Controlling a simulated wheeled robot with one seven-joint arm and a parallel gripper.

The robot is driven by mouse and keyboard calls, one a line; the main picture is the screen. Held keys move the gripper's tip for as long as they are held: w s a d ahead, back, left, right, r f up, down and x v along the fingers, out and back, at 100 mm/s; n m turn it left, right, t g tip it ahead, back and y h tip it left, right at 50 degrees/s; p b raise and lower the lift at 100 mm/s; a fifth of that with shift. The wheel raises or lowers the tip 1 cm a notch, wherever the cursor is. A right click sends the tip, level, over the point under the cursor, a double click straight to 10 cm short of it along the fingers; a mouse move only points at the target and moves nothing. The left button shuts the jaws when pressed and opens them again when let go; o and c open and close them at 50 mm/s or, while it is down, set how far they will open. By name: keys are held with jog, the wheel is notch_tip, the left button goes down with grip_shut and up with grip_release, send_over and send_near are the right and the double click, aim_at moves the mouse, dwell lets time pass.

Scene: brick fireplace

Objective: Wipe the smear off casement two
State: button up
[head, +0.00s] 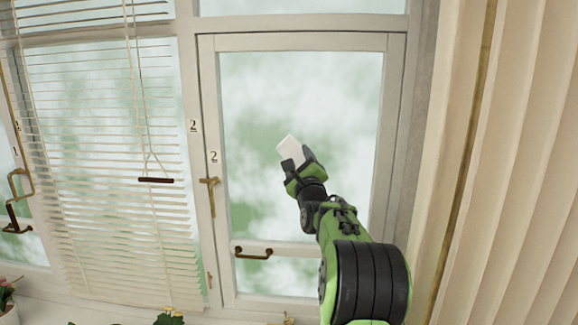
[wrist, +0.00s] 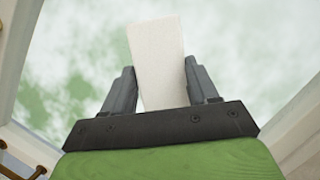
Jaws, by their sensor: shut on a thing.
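My gripper (head: 296,163) is shut on a white block-shaped wiper (head: 290,148) in front of the middle of the pane. The wrist view shows the wiper (wrist: 160,62) between both fingers, slightly tilted, with its far end toward the glass. I cannot tell whether it touches the glass.
A brass latch (head: 209,194) sits on the casement's left stile, and a brass handle (head: 253,253) on its lower rail. Blinds (head: 95,130) with a hanging cord pull (head: 155,180) cover the window at left. A pale curtain (head: 510,170) hangs at right. Plants stand along the bottom left.

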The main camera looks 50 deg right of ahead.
jog(key=s+d, duration=0.2)
jog(key=s, duration=0.1)
jog(key=shift+s+d+b, duration=0.25)
jog(key=shift+d+b, duration=0.1)
jog(key=shift+b, duration=0.05)
jog(key=s+a+b, duration=0.3)
jog(key=a+b, duration=0.1)
jog(key=a, duration=0.1)
jog(key=shift+s, duration=0.3)
jog(key=shift+d, duration=0.1)
